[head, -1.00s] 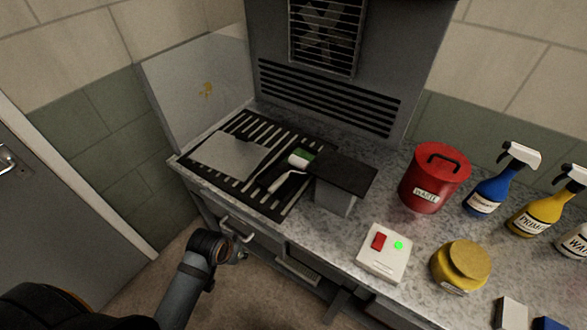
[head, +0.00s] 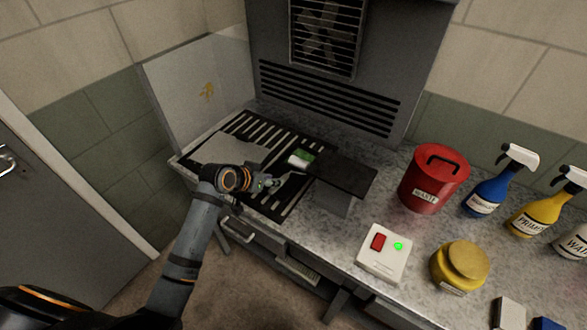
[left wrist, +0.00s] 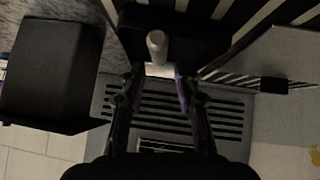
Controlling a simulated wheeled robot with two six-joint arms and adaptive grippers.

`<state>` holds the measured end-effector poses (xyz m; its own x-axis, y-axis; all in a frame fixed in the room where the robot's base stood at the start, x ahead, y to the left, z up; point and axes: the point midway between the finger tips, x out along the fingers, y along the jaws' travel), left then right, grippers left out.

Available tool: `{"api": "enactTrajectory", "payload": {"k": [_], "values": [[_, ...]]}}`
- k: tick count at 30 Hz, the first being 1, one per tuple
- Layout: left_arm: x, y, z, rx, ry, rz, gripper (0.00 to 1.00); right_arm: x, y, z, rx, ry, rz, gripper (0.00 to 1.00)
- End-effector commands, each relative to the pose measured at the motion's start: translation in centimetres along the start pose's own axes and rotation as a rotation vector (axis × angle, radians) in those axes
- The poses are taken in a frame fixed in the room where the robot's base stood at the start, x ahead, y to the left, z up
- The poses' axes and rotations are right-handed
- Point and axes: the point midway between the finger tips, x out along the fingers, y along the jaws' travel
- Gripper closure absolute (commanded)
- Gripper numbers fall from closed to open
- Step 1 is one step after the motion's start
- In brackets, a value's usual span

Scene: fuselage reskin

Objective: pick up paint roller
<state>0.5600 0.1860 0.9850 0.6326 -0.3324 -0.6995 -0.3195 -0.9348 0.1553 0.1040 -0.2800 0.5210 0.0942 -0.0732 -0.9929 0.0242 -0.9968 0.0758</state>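The paint roller (head: 299,161) lies on the dark slotted grate with its white sleeve toward the back and its handle toward the front. My left gripper (head: 270,184) is over the handle and hides part of it in the head view. In the left wrist view, the pale handle end of the roller (left wrist: 157,45) and a white part behind it show between the fingertips of my left gripper (left wrist: 159,74). The fingers are apart, and no clear grip shows. My right gripper is not in view.
A dark-topped grey box (head: 345,174) stands close to the right of the roller. A flat grey sheet (head: 222,150) lies on the grate (head: 262,205) to the left. Farther right are a red waste bin (head: 434,180), a switch box (head: 383,254), a yellow jar (head: 459,267) and spray bottles.

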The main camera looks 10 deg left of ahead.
Motion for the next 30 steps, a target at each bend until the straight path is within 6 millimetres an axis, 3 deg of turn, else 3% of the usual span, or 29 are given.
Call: {"api": "enactTrajectory", "payload": {"k": [5,14,21,28,30], "values": [[0.6,0.1,0.1,-0.001,0.000,0.000,0.68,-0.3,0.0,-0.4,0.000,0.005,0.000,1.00],[5.0,0.2,0.9,0.000,-0.001,-0.001,0.68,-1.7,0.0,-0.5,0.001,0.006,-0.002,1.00],[5.4,0.2,1.0,0.001,-0.001,-0.002,0.68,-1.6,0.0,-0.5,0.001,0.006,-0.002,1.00],[5.4,0.1,1.0,0.001,-0.001,-0.002,0.98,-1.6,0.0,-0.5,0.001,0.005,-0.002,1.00],[5.4,0.1,1.0,0.001,-0.001,-0.002,1.00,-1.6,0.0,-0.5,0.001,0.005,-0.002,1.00]]}}
